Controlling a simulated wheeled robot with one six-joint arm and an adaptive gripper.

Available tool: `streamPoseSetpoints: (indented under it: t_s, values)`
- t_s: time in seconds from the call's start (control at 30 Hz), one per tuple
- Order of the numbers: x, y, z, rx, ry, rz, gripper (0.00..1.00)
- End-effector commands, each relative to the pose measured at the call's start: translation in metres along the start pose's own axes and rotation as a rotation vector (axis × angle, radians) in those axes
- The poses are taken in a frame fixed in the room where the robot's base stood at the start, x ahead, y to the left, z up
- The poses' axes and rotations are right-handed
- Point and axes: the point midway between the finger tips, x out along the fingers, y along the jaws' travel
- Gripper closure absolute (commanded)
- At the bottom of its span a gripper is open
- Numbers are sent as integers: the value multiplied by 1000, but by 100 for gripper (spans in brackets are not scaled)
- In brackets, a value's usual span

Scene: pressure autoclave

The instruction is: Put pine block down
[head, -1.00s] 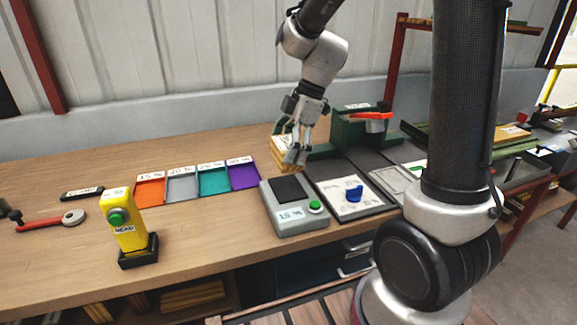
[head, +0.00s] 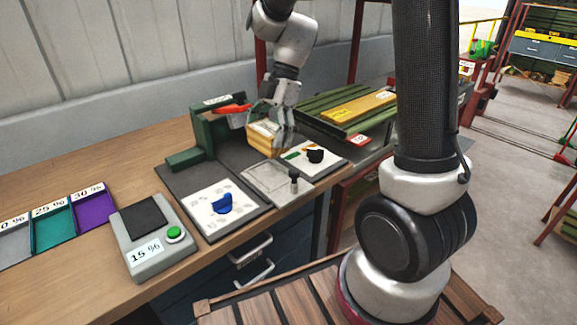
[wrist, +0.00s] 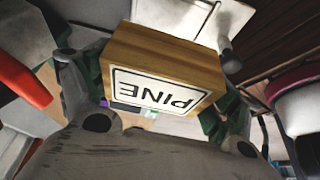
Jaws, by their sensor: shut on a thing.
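The pine block (head: 262,138) is a light wooden block with a white label. In the wrist view the block (wrist: 165,65) fills the middle, and its label reads PINE upside down. My gripper (head: 272,128) is shut on it, with a finger on each side. In the head view my gripper holds the block over the dark mat area behind a clear plate. I cannot tell whether the block's underside touches anything.
A green press-like device (head: 210,130) with a red lever stands left of the block. A grey meter (head: 150,240) reads 15 %. White cards (head: 222,210) carry a blue piece and a black piece. Purple (head: 93,208) and teal trays lie at left. Green slatted racks (head: 340,108) are at right.

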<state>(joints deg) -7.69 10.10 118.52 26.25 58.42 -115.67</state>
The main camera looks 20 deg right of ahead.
Motion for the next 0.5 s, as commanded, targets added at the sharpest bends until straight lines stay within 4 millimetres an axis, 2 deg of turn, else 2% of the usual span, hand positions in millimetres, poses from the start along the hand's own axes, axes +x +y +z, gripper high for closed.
streamPoseSetpoints:
  t_s: [0.13, 0.37, 0.5]
  values:
    - [29, -1, 12, 3, 1, -6, 39]
    - [50, -1, 21, 2, 0, -2, 39]
    - [69, -1, 28, 4, 1, -5, 39]
